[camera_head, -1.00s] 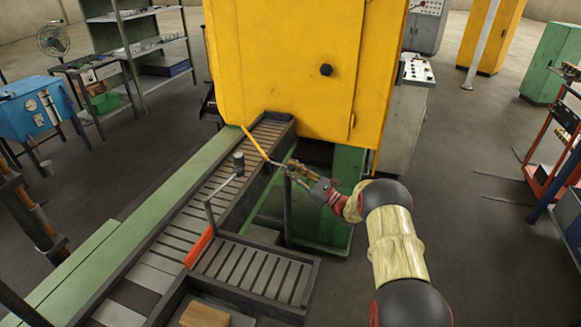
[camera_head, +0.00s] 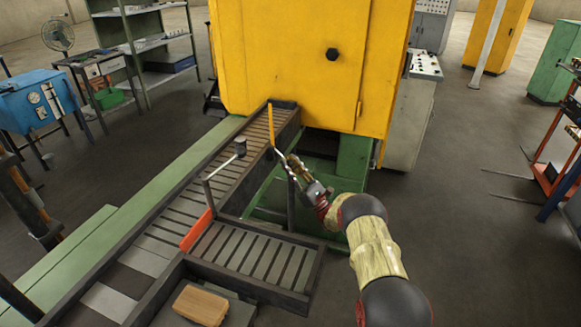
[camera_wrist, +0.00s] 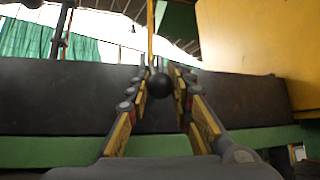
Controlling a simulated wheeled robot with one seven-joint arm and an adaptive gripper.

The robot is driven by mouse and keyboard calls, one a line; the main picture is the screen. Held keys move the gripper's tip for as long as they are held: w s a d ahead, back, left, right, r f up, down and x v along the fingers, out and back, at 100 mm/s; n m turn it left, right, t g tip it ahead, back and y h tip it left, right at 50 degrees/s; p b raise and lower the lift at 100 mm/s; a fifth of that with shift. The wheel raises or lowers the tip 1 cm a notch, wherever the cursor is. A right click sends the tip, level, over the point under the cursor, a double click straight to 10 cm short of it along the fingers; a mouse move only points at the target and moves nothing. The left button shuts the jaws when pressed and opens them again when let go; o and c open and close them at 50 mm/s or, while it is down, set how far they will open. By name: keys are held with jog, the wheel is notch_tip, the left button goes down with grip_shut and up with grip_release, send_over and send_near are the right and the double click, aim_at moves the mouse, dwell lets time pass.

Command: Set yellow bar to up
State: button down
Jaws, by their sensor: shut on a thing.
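The yellow bar (camera_head: 269,124) stands nearly upright beside the roller conveyor's far end, in front of the yellow furnace cabinet. In the wrist view the yellow bar (camera_wrist: 150,32) rises above a round black knob (camera_wrist: 160,85). My gripper (camera_head: 281,156) is at the low end of the bar in the head view. In the wrist view its two fingers (camera_wrist: 163,82) are on either side of the knob, shut on it. The join between bar and knob is small and partly hidden by the fingers.
The yellow furnace cabinet (camera_head: 290,60) is right behind the bar. The roller conveyor (camera_head: 180,210) runs to the left, with an orange-red plate (camera_head: 197,230) and a grey lever (camera_head: 220,168) on it. A wooden block (camera_head: 201,305) lies at the front. Open floor is to the right.

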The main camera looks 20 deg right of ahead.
jog(key=shift+s+f, duration=0.1)
jog(key=shift+f, duration=0.25)
jog(key=c, duration=1.9)
grip_release()
jog(key=o, duration=0.3)
jog(key=shift+r, duration=0.25)
jog(key=shift+o, duration=0.2)
jog(key=v, duration=1.2)
